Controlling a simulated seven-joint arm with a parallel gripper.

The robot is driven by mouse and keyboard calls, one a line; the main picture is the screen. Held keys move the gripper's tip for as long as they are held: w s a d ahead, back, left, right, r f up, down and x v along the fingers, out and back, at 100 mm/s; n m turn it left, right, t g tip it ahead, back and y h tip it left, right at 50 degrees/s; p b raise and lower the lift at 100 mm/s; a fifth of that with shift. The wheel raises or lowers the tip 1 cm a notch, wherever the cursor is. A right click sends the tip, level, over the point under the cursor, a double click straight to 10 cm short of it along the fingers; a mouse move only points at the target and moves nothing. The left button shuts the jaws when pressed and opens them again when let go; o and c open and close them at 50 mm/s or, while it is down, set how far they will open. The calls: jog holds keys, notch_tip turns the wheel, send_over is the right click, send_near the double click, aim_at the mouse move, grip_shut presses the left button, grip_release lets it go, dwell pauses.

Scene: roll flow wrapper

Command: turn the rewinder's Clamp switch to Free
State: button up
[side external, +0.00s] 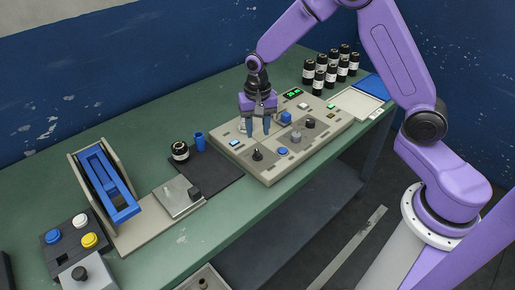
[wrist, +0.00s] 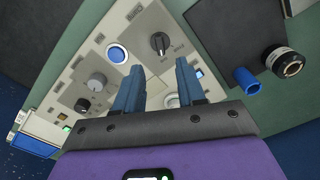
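A grey knob (wrist: 96,82) and another black knob (wrist: 82,104) sit farther along, also in the side view (side external: 296,137) (side external: 310,123). My gripper (side external: 258,130) is over the panel, fingers apart and empty; the wrist view shows both blue fingers (wrist: 160,77), apart from every knob.
A round blue button (wrist: 117,54) lies between the knobs. A blue cup (side external: 199,140) and a black roll (side external: 180,151) stand left. Several black bottles (side external: 320,77) stand behind.

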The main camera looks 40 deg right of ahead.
aim_at(258, 152)
notch_tip(258, 152, down, 8)
jog(key=shift+f, duration=0.1)
dwell(0.4)
grip_shut()
